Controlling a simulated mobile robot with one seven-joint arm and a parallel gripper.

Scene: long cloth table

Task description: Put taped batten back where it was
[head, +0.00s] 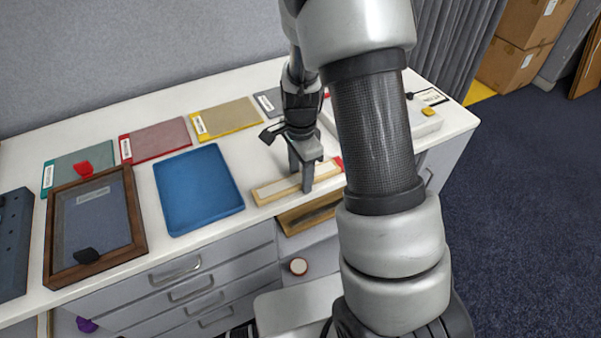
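The taped batten (275,189) is a pale wooden strip with a whitish top face and a red end to the right. It lies along or just above the front edge of the white table top, right of the blue tray. My gripper (304,180) points down at the batten's middle. One finger is in front of the batten and the other seems to be behind it. I cannot tell whether the fingers press on it. My arm hides part of the table to the right.
The blue tray (198,207) and a brown-framed panel (60,258) lie to the left. Several labelled boards, including a yellow-edged one (228,116), line the back. A wooden-edged recess (308,214) shows below the batten. A white box (424,122) stands right of my arm.

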